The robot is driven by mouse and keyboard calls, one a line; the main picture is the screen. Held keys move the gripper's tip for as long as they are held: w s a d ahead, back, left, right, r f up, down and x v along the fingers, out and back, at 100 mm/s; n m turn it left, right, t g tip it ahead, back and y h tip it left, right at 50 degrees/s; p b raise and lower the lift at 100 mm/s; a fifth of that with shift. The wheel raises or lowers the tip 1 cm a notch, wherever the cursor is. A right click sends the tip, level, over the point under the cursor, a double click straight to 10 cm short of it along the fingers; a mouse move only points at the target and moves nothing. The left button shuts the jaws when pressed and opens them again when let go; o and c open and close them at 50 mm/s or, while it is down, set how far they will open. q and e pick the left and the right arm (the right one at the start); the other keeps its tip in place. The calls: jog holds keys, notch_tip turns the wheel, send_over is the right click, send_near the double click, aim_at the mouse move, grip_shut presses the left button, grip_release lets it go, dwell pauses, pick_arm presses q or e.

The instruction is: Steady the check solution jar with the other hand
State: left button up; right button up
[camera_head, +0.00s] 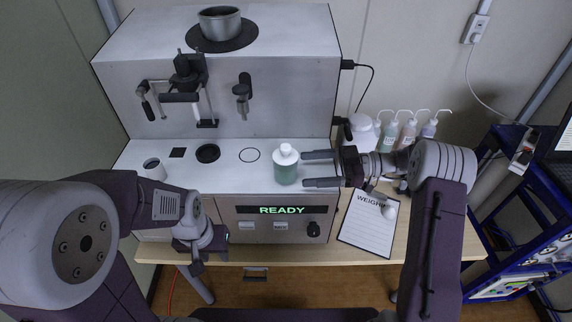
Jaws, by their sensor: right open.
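The check solution jar (286,172), a pale green bottle with a white cap, stands upright on the front ledge of the analyser, just above the READY display. My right gripper (304,169) comes in from the right, with its two fingers spread and pointing left at the jar. The fingertips end right beside the jar's right side; I cannot tell whether they touch it. Nothing is between the fingers. My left gripper (197,258) hangs low in front of the analyser's left front, away from the jar. Its fingers are too hidden to read.
A small white cup (154,169) stands on the ledge's left. A metal pot (220,23) sits on top of the analyser (265,95). Several wash bottles (408,132) stand behind my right arm. A WEIGHING sheet (368,228) lies on the table. A blue rack (520,210) stands right.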

aim_at(290, 170)
jog(key=shift+a+r+p, duration=0.2)
jog(key=shift+a+p, duration=0.2)
jog(key=shift+a, duration=0.55)
jog(key=a+b, duration=0.1)
jog(key=a+f+b, duration=0.1)
jog(key=a+b, duration=0.1)
jog(key=shift+a+f, duration=0.15)
jog(key=shift+a, duration=0.45)
pick_arm(q)
jog(key=shift+f, duration=0.75)
pick_arm(e)
jog(key=shift+c, duration=0.4)
jog(key=c, duration=1.2)
jog(key=shift+c, duration=0.9)
